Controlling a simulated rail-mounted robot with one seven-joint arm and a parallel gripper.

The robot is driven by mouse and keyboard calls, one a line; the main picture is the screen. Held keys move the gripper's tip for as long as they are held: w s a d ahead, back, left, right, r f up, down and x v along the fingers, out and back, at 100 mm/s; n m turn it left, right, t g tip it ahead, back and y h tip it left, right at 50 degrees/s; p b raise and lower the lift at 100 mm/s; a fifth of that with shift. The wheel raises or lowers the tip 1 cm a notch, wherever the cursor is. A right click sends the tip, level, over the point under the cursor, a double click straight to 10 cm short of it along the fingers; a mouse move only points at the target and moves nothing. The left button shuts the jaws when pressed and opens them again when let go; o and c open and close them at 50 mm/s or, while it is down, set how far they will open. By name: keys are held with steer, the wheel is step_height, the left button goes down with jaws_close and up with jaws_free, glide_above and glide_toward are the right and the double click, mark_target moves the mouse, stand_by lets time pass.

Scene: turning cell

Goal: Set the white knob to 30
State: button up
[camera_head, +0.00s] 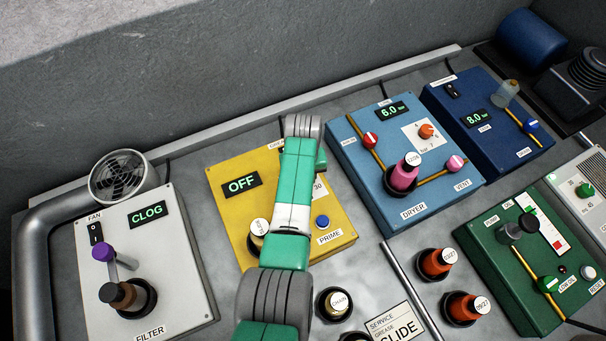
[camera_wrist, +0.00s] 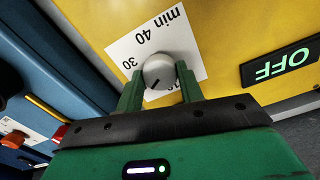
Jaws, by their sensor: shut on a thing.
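The white knob (camera_wrist: 159,70) sits on a white dial card (camera_wrist: 121,49) on the yellow box (camera_head: 340,215). My gripper (camera_wrist: 158,77) is shut on the knob, one green finger on each side. In the wrist view the knob's dark pointer line points down and slightly left, toward my gripper and away from the 30 printed at upper left. The 40 and "min" stand above the knob; another number at its lower right is partly hidden. In the head view my arm hides the knob, and a 30 (camera_head: 318,188) shows beside it.
The yellow box's display (camera_head: 241,185) reads OFF; a blue PRIME button (camera_head: 322,222) is close to my arm. The light blue dryer panel (camera_head: 345,127) stands to the right, the white filter panel (camera_head: 180,270) to the left. Capped bottles (camera_head: 334,304) stand in front.

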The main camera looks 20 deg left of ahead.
steer(key=m, duration=0.6)
steer(key=shift+p, duration=0.35)
steer(key=m, duration=0.5)
steer(key=shift+m, duration=0.5)
steer(key=o, duration=1)
steer(key=shift+r+p, duration=1.65)
steer(key=shift+r, duration=2.3)
